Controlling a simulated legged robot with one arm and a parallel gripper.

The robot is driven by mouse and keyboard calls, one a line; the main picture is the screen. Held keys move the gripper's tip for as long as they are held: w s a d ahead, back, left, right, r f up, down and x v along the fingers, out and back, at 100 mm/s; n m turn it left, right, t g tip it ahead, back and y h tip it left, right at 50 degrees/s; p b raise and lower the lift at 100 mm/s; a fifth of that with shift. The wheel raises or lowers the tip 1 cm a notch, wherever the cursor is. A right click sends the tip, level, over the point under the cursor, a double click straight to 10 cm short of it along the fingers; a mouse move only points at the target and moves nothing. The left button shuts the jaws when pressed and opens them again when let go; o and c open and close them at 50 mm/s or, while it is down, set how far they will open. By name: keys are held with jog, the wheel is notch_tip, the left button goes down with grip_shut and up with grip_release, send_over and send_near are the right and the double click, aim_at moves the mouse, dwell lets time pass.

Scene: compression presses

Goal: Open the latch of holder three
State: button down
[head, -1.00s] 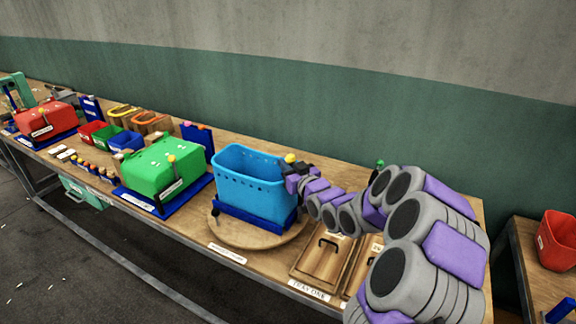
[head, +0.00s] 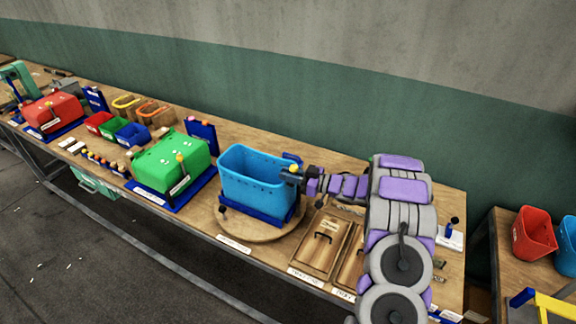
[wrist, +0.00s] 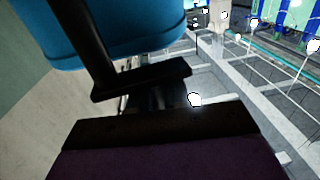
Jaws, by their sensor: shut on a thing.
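A light blue perforated bin (head: 250,178) sits in a dark blue holder (head: 262,216) on a round wooden turntable (head: 229,226); I take this as holder three, though its label is unreadable. My gripper (head: 291,175) is at the bin's upper right side, reaching in from the right. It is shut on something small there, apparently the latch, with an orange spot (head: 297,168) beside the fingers. The fingers hide most of it. In the wrist view, the dark fingers (wrist: 150,101) are close together near the blue bin (wrist: 125,30); the held part is not clear.
A green press box (head: 168,162) and a red one (head: 52,110) stand further left. Wooden lidded trays (head: 322,244) lie right of the turntable, under my arm. Red (head: 535,232) and blue bins stand on another table at far right.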

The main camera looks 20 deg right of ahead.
jog(key=shift+s+d+r+n+g+y+p, duration=0.1)
jog(key=shift+s+r+n+g+y+p, duration=0.05)
jog(key=shift+n+g+y+p, duration=0.4)
jog(key=shift+s+g, duration=0.1)
jog(key=shift+g, duration=0.15)
jog(key=c, duration=1.2)
grip_release()
jog(key=v, duration=1.7)
jog(key=shift+d+f, duration=0.25)
jog(key=shift+f, duration=0.1)
